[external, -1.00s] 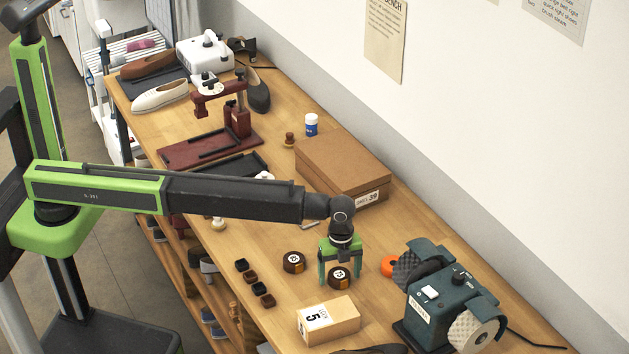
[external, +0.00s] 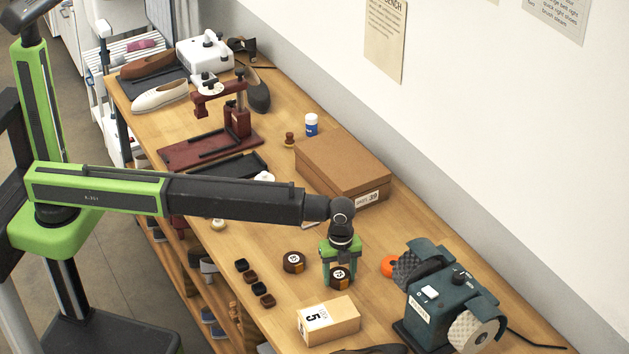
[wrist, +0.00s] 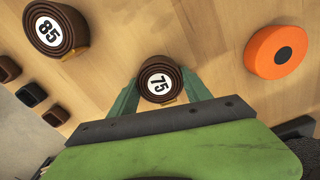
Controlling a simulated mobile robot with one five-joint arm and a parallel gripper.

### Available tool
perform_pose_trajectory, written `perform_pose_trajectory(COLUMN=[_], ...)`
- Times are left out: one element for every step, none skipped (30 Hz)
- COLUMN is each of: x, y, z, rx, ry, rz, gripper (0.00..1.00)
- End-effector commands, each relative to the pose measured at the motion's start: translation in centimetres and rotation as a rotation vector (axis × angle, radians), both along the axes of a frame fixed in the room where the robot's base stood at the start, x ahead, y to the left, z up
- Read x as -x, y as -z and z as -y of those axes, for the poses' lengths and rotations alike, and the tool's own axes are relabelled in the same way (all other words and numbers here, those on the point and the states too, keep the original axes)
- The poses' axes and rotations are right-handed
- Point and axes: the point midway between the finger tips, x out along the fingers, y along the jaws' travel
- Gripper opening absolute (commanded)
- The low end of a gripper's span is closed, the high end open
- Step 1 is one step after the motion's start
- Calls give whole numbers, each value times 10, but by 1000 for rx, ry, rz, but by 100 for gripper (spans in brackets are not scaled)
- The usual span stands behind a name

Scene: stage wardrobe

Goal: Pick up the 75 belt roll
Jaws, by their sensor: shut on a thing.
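The 75 belt roll (wrist: 159,80) is a dark brown coil with a white label reading 75. In the wrist view it sits between the two green fingers of my gripper (wrist: 160,92), which are shut on its sides. In the external view the 75 belt roll (external: 340,275) is at the fingertips of my gripper (external: 340,279), on or very close to the bench top; I cannot tell if it touches. The 85 belt roll (wrist: 56,29) lies apart to the left; it also shows in the external view (external: 294,262).
An orange disc (wrist: 276,52) lies right of the gripper, beside a dark green grinder (external: 435,305). A box marked 5 (external: 329,320) stands in front. Small dark blocks (external: 254,283) sit left near the bench edge. A large brown box (external: 342,165) is behind.

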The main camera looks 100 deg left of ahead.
Motion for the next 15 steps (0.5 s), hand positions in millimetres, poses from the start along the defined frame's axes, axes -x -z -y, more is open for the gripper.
perform_pose_trajectory(x=[0,0,0,0,0,0,0,0,0,0,2,7,10,13,17], y=[-2,-5,-9,-13,-18,-24,-30,-36,-44,-50,-53,-56,-60,-63,-70], z=[0,0,0,0,0,0,0,0,0,0,3,14,20,25,34], rx=[0,0,0,-1,-1,-1,-2,-2,-3,-3,-3,-3,-3,-3,-3], ry=[0,0,0,0,0,0,0,0,0,0,1,4,3,2,3], rz=[0,0,0,0,0,0,-1,-1,-1,-1,-1,-1,-1,-1,-1], gripper=[12,12,12,12,12,12,12,12,12,12,12,12,12,12,12])
